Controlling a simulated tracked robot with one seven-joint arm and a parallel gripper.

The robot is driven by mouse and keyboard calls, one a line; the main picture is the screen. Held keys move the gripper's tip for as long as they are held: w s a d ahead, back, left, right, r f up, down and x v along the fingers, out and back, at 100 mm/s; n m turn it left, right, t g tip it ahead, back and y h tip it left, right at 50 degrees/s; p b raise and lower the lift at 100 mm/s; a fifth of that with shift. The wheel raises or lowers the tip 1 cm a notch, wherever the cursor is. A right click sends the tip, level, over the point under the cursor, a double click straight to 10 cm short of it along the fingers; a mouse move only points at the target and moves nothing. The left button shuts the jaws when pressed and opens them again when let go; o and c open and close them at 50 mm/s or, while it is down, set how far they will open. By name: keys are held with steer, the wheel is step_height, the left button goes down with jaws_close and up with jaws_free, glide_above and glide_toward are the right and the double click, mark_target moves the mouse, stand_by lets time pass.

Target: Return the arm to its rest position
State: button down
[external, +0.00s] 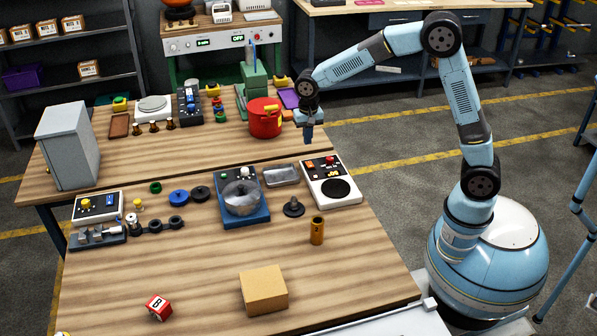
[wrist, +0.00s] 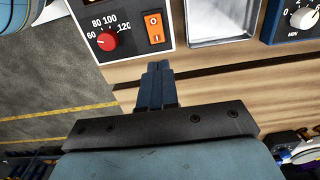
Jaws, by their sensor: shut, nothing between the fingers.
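My arm rises from its round blue base at the right and arches over to the left, with the forearm sloping down. My gripper (external: 308,139) points down at the back right edge of the wooden table, behind the hot plate (external: 331,182) with the black disc. In the wrist view my gripper's dark blue fingers (wrist: 158,70) are together with nothing between them. They are over the tabletop near the gap between the two table sections. The hot plate's red knob and orange switch show in the wrist view (wrist: 132,52).
A red pot (external: 265,122) stands left of my gripper. A metal tray (external: 281,176), a blue device with a bowl (external: 243,198), a brass cylinder (external: 317,230) and a cardboard box (external: 263,290) stand on the front table.

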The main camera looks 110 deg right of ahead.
step_height(320, 180, up, 6)
steer(key=r, duration=0.1)
steer(key=s+a+r+n+t, duration=0.1)
steer(key=s+a+r+n, duration=0.35)
steer(key=a, duration=0.65)
steer(key=s+a+r+n+t, duration=0.1)
steer(key=s+a+r+n, duration=0.4)
steer(key=a, duration=0.5)
steer(key=s+a+n+t, duration=0.1)
steer(key=s+a+n, duration=0.3)
steer(key=s, duration=0.5)
steer(key=s+a+f+n+t, duration=0.1)
steer(key=s+a+n, duration=0.3)
steer(key=s+a, duration=0.4)
steer(key=shift+s+a+t, duration=0.25)
steer(key=shift+s+t, duration=0.1)
steer(key=shift+t, duration=0.35)
steer(key=shift+f+n, duration=0.1)
steer(key=shift+n, duration=0.15)
